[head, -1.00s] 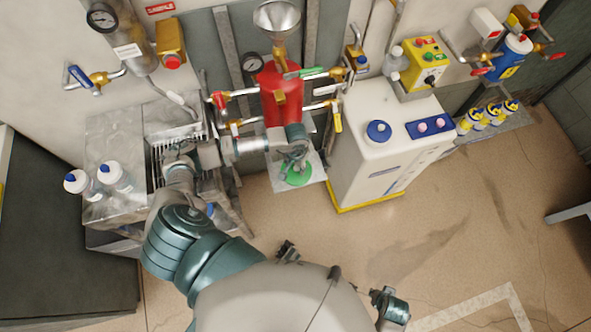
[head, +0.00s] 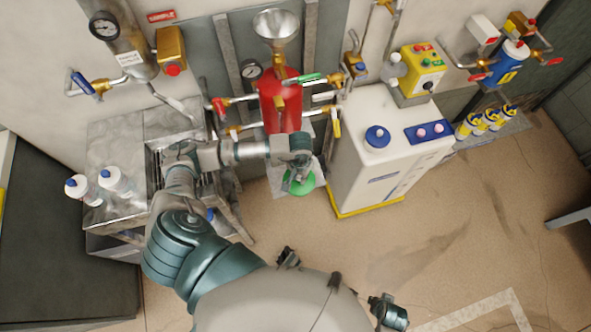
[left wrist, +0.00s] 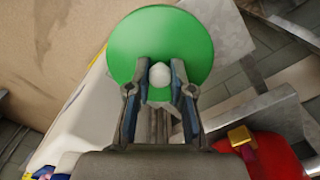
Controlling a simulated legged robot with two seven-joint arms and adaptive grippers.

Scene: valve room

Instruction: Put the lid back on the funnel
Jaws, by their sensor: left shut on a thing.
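The lid is a green disc with a white knob (left wrist: 160,75). It fills the top middle of the left wrist view and also shows in the head view (head: 301,186). My left gripper (left wrist: 160,88) is shut on the knob, one finger on each side. In the head view the left gripper (head: 299,174) is low in front of the red tank, with the lid beneath it. The funnel (head: 276,27) is a metal cone, open at the top, standing above the red tank. The lid is well below it and apart from it. My right gripper cannot be made out.
The red tank (head: 281,98) has valves and pipes on both sides, including a green-handled valve (head: 306,79). A white cabinet (head: 375,140) stands to its right. A metal bench with two bottles (head: 115,180) is at the left. The floor at the lower right is mostly clear.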

